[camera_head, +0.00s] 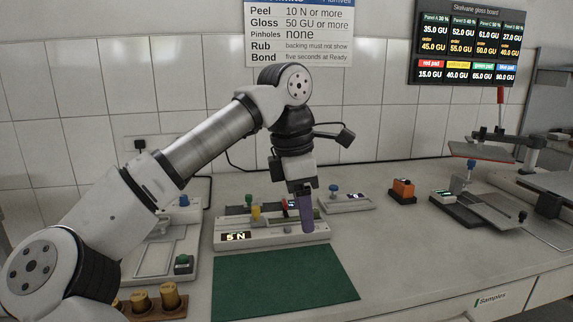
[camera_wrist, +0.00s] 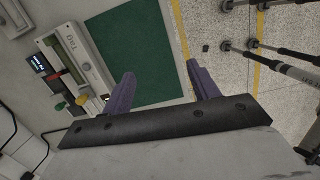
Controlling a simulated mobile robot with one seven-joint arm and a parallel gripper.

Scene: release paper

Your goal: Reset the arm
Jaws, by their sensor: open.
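My gripper (camera_head: 306,212) hangs from my arm above the bench, fingers pointing down, near the right end of a white tester (camera_head: 225,242) whose display reads 5 N. In the wrist view my gripper (camera_wrist: 160,88) shows two purple fingers spread wide with nothing between them. A green mat (camera_head: 285,283) lies flat in front of the tester. The mat also shows beyond the fingers in the wrist view (camera_wrist: 135,45). The gripper's fingers hide a little of the tester in the head view.
An orange device (camera_head: 403,190) and a dark-based instrument (camera_head: 455,209) stand to the right. Brass weights (camera_head: 168,295) sit in a wooden holder at front left. The bench right of the mat is clear.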

